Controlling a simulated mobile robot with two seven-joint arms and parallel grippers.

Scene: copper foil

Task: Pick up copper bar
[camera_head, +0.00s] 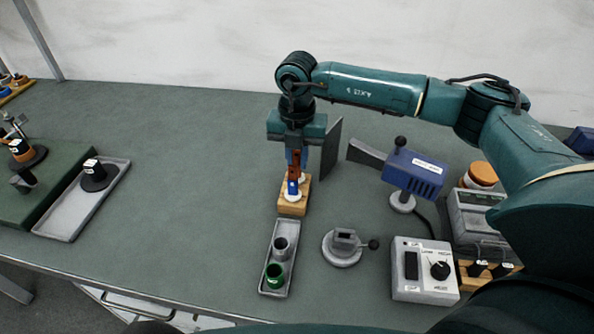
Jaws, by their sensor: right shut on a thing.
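My right arm reaches in from the right, and my right gripper (295,160) points straight down over a small wooden block (292,208). It is shut on a narrow reddish-brown piece (294,166), which looks like the copper bar. The fingers hide part of the bar. Its lower end is at the block, beside small blue and white parts (292,189); I cannot tell whether it still touches the block. My left gripper is not in view.
In front of the block is a grey tray (267,285) with a grey cup and a green cup (275,275). To the right are a round clamp (343,247), a blue device (414,174) and a control box (424,270). The table's left middle is clear.

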